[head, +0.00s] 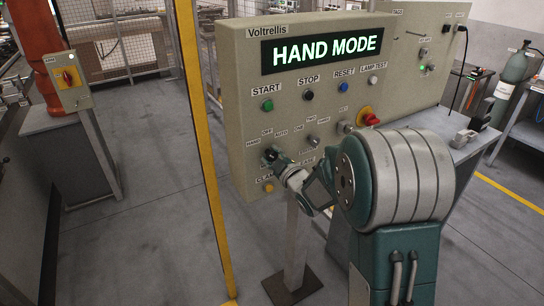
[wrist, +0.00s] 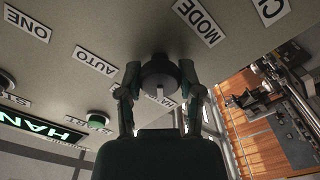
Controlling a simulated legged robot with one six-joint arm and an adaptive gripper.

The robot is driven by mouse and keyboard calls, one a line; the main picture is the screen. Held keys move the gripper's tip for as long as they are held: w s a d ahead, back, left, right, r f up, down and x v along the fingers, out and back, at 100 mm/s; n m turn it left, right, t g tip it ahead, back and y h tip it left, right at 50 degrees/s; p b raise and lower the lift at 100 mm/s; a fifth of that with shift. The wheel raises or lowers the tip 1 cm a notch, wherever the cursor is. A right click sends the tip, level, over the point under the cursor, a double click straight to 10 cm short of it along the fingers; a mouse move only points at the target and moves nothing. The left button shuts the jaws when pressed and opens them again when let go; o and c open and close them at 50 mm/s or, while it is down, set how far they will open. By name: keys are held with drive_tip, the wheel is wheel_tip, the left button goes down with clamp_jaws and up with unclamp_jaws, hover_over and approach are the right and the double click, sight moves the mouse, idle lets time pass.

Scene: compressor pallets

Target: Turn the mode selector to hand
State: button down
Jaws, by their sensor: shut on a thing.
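The mode selector (head: 270,154) is a dark round knob at the lower left of the beige Voltrellis panel (head: 240,90), below the HAND, OFF and AUTO labels. In the wrist view the knob (wrist: 158,70) sits between my two fingers, near the MODE and AUTO labels; the HAND label is partly hidden. My gripper (head: 277,160) reaches the panel from the right and is shut on the selector; it also shows in the wrist view (wrist: 160,78). The display (head: 328,50) reads HAND MODE in green.
START (head: 267,105), STOP (head: 308,95) and RESET (head: 343,88) buttons sit above. A second selector (head: 312,142) and a red emergency stop (head: 368,118) are to the right. A yellow post (head: 201,130) stands left of the panel. The floor at left is clear.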

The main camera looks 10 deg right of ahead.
drive_tip(key=shift+a, duration=0.1)
drive_tip(key=shift+c, duration=1.3)
unclamp_jaws()
drive_tip(key=v, duration=1.2)
drive_tip(key=s+d+r+m+g+h, duration=0.2)
drive_tip(key=s+r+m+g+h, duration=0.25)
drive_tip(key=s+m+h, duration=0.2)
drive_tip(key=s+a+m+g, duration=0.2)
drive_tip(key=s+m+g, duration=0.1)
drive_tip(key=s, duration=0.6)
drive_tip(key=s+a+m+g, duration=0.3)
drive_tip(key=s+g, duration=0.1)
drive_tip(key=s, duration=0.6)
drive_tip(key=shift+a+y, duration=0.2)
drive_tip(key=shift+y, duration=0.25)
